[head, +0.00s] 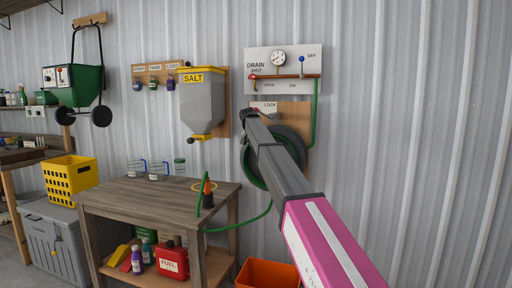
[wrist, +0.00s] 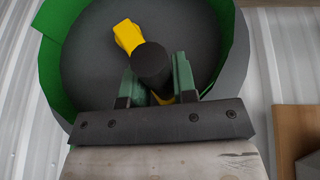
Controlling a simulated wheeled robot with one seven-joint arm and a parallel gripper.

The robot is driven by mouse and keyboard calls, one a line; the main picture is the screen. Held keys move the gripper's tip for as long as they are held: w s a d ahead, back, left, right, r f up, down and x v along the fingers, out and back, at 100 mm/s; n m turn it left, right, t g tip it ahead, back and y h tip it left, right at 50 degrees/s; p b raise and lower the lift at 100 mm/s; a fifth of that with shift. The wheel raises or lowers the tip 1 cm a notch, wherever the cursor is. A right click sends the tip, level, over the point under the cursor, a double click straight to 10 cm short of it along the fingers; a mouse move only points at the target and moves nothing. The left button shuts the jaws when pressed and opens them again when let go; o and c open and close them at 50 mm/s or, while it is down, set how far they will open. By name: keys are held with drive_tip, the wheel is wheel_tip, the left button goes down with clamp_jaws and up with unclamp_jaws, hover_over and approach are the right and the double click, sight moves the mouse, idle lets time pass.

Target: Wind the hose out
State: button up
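The hose reel (head: 247,168) hangs on the wall, partly hidden behind my arm. Its green hose (head: 250,217) runs down and left to the workbench, where an orange-and-black nozzle (head: 208,193) stands. In the wrist view the reel (wrist: 90,60) is a dark disc with a green rim. A yellow crank (wrist: 126,35) on it carries a black knob (wrist: 152,62). My gripper (wrist: 157,82) has its green fingers close on both sides of the knob and appears shut on it. The fingertips' contact is partly hidden by the knob.
The workbench (head: 165,191) stands left of the reel, with jars on top and a red fuel can (head: 172,262) below. An orange bin (head: 268,274) sits on the floor beneath the reel. A drain panel (head: 283,62) and salt hopper (head: 203,105) hang nearby.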

drive_tip(key=o, duration=0.3)
drive_tip(key=shift+o, duration=0.2)
drive_tip(key=v, duration=1)
drive_tip(key=shift+s+r, duration=0.15)
drive_tip(key=shift+r, duration=0.25)
